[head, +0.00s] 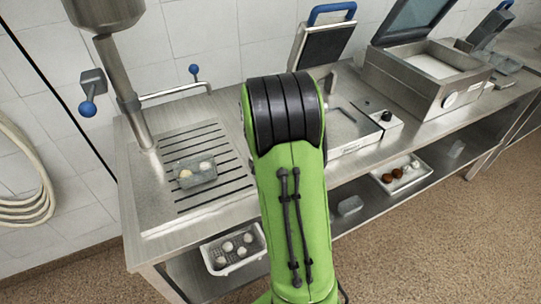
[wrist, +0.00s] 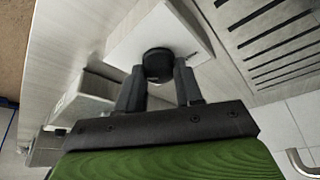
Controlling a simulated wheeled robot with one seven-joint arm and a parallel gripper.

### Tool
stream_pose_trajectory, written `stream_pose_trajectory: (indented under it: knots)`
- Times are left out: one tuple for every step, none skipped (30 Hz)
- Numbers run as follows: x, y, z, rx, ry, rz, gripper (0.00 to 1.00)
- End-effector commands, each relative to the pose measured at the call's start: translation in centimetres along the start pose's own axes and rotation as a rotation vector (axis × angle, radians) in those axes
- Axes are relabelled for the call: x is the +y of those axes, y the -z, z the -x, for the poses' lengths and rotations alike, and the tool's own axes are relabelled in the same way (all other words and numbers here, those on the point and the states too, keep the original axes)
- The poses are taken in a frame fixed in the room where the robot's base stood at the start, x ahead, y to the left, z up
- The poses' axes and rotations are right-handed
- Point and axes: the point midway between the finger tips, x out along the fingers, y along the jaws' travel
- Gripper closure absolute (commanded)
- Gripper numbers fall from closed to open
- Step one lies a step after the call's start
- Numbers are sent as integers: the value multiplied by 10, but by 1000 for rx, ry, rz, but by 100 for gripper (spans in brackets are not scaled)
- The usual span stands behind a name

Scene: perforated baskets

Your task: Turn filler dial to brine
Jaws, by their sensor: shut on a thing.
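The black round dial (wrist: 158,63) sits on a white box (wrist: 125,42) in the wrist view. My gripper (wrist: 158,76) has one finger on each side of the dial and is shut on it. Any marks around the dial are not readable, so its setting cannot be told. In the head view my green arm hides the gripper and this dial. The filler's steel hopper (head: 106,14) and column (head: 121,75) stand at the left, beside the slotted drain plate (head: 220,150), which also shows in the wrist view (wrist: 270,35).
A perforated basket (head: 195,178) with pale balls rests on the drain plate. A press (head: 322,45) with a blue handle and another black dial (head: 387,116) stand right of my arm. Trays (head: 234,255) (head: 402,180) lie on the lower shelf. A blue-knobbed lever (head: 88,108) is at the left.

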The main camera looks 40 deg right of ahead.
Motion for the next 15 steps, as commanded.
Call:
stream_pose_trajectory:
  knots:
    - [0, 0, 0, 1, -3, -7, 95]
    - [0, 0, 0, 1, -5, -12, 95]
    - [0, 0, 0, 0, -7, -18, 95]
    - [0, 0, 0, 0, -8, -21, 95]
    - [0, 0, 0, 0, -9, -24, 95]
    - [0, 0, 0, 0, -10, -26, 95]
    - [0, 0, 0, 0, -11, -28, 95]
    - [0, 0, 0, 0, -11, -29, 95]
    - [0, 0, 0, 0, -12, -29, 95]
    - [0, 0, 0, 0, -12, -29, 95]
    - [0, 0, 0, 0, -12, -29, 95]
    - [0, 0, 0, 0, -12, -29, 95]
    - [0, 0, 0, 0, -12, -29, 95]
    - [0, 0, 0, 0, -12, -29, 95]
    - [0, 0, 0, 0, -12, -29, 95]
